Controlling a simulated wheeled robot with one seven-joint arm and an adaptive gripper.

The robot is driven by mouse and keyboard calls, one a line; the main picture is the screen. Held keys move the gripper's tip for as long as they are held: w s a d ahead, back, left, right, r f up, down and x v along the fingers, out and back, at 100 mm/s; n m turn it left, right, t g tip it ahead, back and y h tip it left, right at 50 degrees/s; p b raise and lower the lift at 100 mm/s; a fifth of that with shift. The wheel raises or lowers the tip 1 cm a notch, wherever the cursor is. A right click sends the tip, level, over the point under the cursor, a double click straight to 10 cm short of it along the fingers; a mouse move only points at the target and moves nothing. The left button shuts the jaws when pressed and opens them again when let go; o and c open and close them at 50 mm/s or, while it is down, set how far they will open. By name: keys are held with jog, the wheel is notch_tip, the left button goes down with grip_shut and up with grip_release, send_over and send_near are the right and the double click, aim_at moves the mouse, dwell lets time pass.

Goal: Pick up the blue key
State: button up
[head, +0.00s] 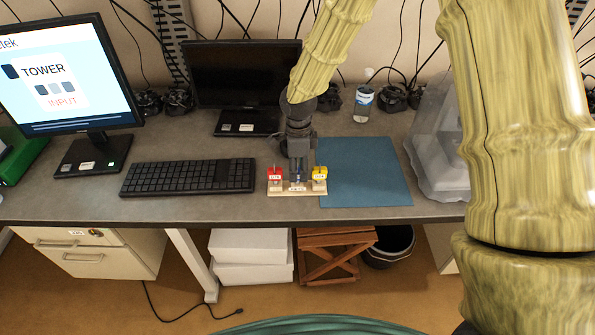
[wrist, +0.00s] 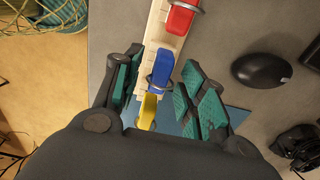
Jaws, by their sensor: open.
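The blue key (wrist: 161,68) is in the middle of a pale wooden rack (wrist: 153,28), with a metal ring at one end. In the wrist view a red key (wrist: 181,17) is beyond it and a yellow key (wrist: 147,112) is nearer. My gripper (wrist: 157,85) is open, with its green-padded fingers on either side of the blue key and visible gaps to it. In the head view my gripper (head: 298,165) is over the middle of the rack (head: 283,192), between the red key (head: 275,174) and the yellow key (head: 319,172). It mostly hides the blue key there.
A blue mat (head: 365,172) lies just right of the rack, and a black keyboard (head: 188,177) lies to its left. Two monitors, a bottle (head: 363,103) and a translucent covered object (head: 440,140) stand on the desk. A black mouse (wrist: 255,70) shows in the wrist view.

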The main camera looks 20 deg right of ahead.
jog(key=shift+f, duration=0.9)
grip_shut()
jog(key=shift+r, duration=0.1)
jog(key=shift+r+b, duration=0.5)
jog(key=shift+r, duration=0.3)
jog(key=shift+r+b, duration=0.5)
jog(key=shift+r, duration=0.4)
jog(key=s+a+r+b, duration=0.1)
jog(key=s+b, duration=0.4)
jog(key=s, duration=1.1)
jog(key=shift+r, duration=0.25)
